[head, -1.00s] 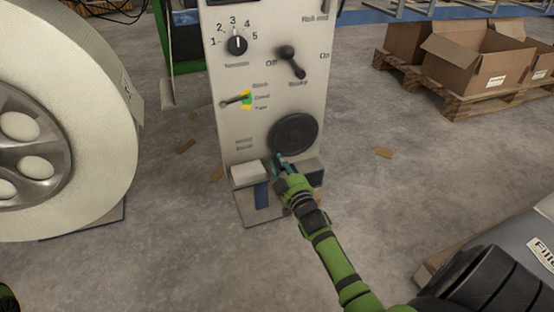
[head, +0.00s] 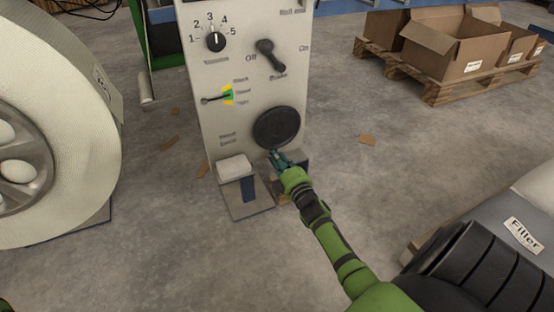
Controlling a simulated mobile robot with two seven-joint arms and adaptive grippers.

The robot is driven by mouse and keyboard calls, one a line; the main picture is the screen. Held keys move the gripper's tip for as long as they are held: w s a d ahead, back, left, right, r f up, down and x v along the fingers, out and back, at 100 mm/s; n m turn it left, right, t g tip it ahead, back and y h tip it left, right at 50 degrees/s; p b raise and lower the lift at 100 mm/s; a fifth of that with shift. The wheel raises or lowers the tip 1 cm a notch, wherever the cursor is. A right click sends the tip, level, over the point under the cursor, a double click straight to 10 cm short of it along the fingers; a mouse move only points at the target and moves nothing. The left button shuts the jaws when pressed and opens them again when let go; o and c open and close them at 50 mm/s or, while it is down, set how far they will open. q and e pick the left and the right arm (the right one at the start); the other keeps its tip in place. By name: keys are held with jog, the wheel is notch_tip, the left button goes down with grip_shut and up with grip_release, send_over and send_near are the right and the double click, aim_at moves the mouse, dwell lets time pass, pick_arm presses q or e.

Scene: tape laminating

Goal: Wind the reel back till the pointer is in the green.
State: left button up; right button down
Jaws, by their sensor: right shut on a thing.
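The grey machine panel (head: 225,130) stands upright in the middle of the head view. Its dark pointer (head: 217,98) runs almost level to a small yellow and green scale (head: 229,95), its tip apparently in the green. Blurred labels sit beside the scale. Below right is a round black hand wheel (head: 276,127). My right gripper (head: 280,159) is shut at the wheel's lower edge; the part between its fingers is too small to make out. The big pale reel (head: 95,150) stands at the left, partly cut off. My left gripper is out of view.
A numbered dial (head: 215,41) and a brake lever (head: 269,55) sit above the wheel. A white pad (head: 235,167) juts out below left of it. Cardboard boxes on a pallet (head: 440,80) stand at the back right. The concrete floor between is mostly clear.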

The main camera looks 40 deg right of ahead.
jog(key=shift+s+d+f, duration=0.15)
jog(key=shift+d, duration=0.3)
jog(key=c, duration=1.1)
grip_release()
jog(key=shift+a, duration=0.15)
jog(key=shift+s+a, duration=0.15)
jog(key=shift+s, duration=0.15)
jog(key=v, duration=1.1)
jog(key=shift+s, duration=0.15)
jog(key=shift+r, duration=0.2)
